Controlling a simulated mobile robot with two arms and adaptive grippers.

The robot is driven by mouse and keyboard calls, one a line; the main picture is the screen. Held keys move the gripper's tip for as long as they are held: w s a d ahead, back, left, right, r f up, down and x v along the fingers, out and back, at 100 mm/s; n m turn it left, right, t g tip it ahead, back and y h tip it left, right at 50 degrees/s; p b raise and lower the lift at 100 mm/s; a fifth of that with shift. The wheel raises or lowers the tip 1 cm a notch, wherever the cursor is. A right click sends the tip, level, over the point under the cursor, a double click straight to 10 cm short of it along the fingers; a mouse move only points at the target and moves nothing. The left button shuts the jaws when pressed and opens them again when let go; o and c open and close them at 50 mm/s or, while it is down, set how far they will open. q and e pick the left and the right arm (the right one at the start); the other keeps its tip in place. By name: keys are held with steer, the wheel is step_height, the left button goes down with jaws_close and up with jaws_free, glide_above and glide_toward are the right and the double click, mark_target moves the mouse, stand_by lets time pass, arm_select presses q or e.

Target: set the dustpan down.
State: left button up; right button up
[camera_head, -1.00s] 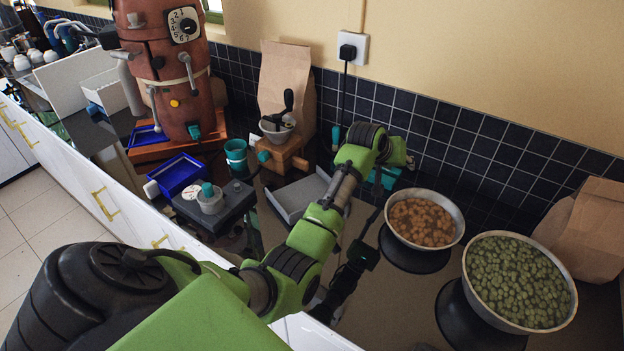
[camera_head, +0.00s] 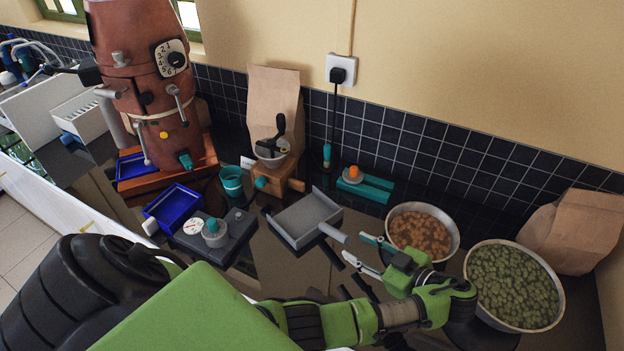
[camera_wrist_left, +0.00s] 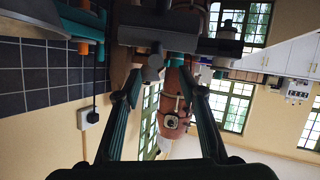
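The grey dustpan (camera_head: 297,221) lies on the dark counter in the middle of the head view, its short round handle (camera_head: 333,233) pointing right. My left gripper (camera_head: 354,247) is open, with its two pale fingertips just right of the handle end and a small gap seeming to separate them. In the left wrist view, the two fingers (camera_wrist_left: 165,85) are spread. The handle end (camera_wrist_left: 153,66) shows between them, with the grey pan (camera_wrist_left: 205,46) beyond. My right gripper is not in view.
Right of my left gripper stand a bowl of orange-brown pieces (camera_head: 424,233) and a bowl of green pieces (camera_head: 513,287). A teal block (camera_head: 365,187) is behind the dustpan. A hand grinder (camera_head: 271,165) and a dark scale (camera_head: 228,238) are to its left.

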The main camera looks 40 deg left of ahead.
mark_target(347, 242)
arm_select(q)
steer(key=b+x, duration=0.1)
steer(key=x, duration=0.1)
steer(key=b+x, duration=0.1)
steer(key=x, duration=0.1)
steer(key=shift+w+a+f, duration=0.15)
steer(key=shift+w+f, duration=0.05)
steer(key=shift+f, duration=0.25)
steer(key=shift+b+x, duration=0.5)
steer(key=shift+x, duration=0.65)
steer(key=shift+a+r, duration=0.1)
steer(key=shift+a, duration=0.15)
steer(key=b+x, duration=0.1)
steer(key=x, duration=0.3)
steer(key=shift+w, duration=0.2)
steer(key=shift+a+f, duration=0.35)
steer(key=shift+a, duration=0.1)
steer(key=shift+d+r, duration=0.1)
jaws_close()
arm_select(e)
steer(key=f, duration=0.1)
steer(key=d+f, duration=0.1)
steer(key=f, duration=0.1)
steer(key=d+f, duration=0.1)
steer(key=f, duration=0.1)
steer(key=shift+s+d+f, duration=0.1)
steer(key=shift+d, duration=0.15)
